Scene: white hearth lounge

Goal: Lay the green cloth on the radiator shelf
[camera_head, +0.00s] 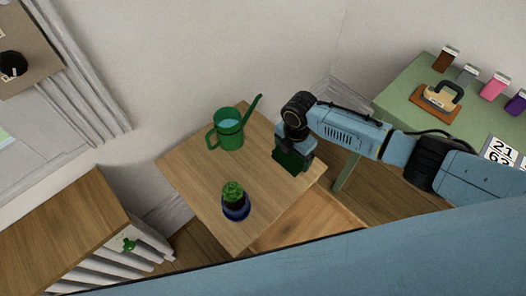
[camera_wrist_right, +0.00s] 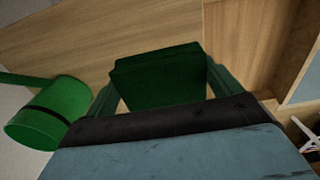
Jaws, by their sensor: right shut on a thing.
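The green cloth (camera_head: 289,161) is a dark green folded block at the right side of the small wooden table (camera_head: 195,178). My right gripper (camera_head: 291,153) is over it and shut on it. In the right wrist view the cloth (camera_wrist_right: 160,78) sits between the two fingers. I cannot tell whether it touches the tabletop or hangs just above it. The radiator shelf (camera_head: 62,217) is a bare wooden board over the white radiator (camera_head: 120,268) at the lower left. My left gripper is not in view.
A green watering can (camera_head: 229,132) and a cactus in a blue pot (camera_head: 235,205) stand on the small table. A green table (camera_head: 400,92) at the right holds a tool on a wooden block (camera_head: 437,101) and several small coloured packets. The radiator has a green valve knob (camera_head: 128,245).

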